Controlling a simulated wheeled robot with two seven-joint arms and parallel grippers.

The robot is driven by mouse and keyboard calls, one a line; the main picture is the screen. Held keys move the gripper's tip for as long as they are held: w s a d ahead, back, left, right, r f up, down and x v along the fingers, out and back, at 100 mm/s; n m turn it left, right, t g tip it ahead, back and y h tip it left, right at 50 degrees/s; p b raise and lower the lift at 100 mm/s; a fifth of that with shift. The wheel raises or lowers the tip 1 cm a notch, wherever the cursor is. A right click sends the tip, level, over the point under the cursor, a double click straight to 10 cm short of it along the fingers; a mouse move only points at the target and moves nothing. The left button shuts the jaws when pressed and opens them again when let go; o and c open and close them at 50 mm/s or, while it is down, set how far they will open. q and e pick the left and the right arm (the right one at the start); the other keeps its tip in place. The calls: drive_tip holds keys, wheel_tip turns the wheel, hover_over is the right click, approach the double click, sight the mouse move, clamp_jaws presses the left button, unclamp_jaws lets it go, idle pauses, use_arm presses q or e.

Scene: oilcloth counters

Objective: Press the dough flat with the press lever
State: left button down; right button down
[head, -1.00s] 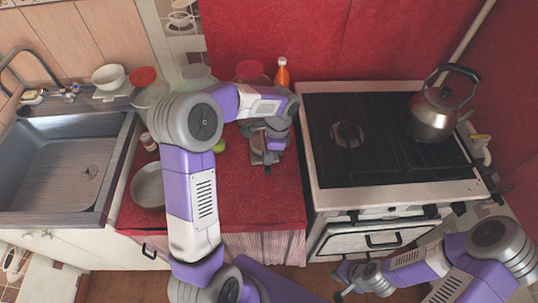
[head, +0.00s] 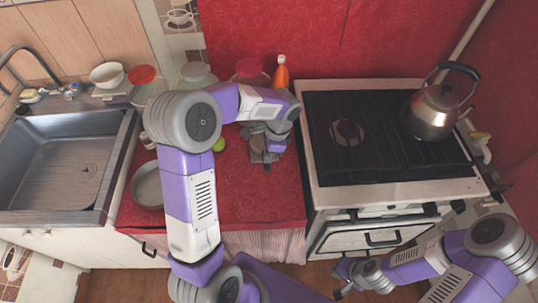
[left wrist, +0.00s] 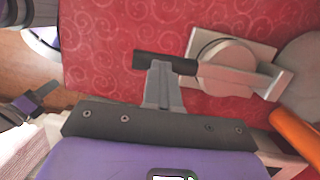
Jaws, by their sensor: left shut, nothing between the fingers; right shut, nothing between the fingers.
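The press (left wrist: 262,50) lies on the red counter in the left wrist view, with a pale base, a round plate (left wrist: 225,60) and a lever arm (left wrist: 245,82) ending in a dark handle (left wrist: 145,60). The lever arm looks low over the base. My left gripper (left wrist: 160,68) is shut and empty, its fingertips overlapping the handle; I cannot tell whether they touch it. In the head view the press (head: 256,157) is partly hidden by my left gripper (head: 267,158). I cannot make out the dough. My right gripper (head: 341,291) is shut and empty, low in front of the stove.
The stove (head: 330,195) with a kettle (head: 432,112) stands right of the counter (head: 240,200). An orange bottle (head: 281,74) and lidded bowls stand behind the press. A metal bowl (head: 147,186) and a green item (head: 219,145) are left of it. The front counter is clear.

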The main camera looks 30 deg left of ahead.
use_arm(q)
drive_tip(key=p+v, duration=0.4)
drive_tip(key=v, duration=0.8)
drive_tip(key=shift+d+r, duration=0.15)
drive_tip(key=shift+r, duration=0.1)
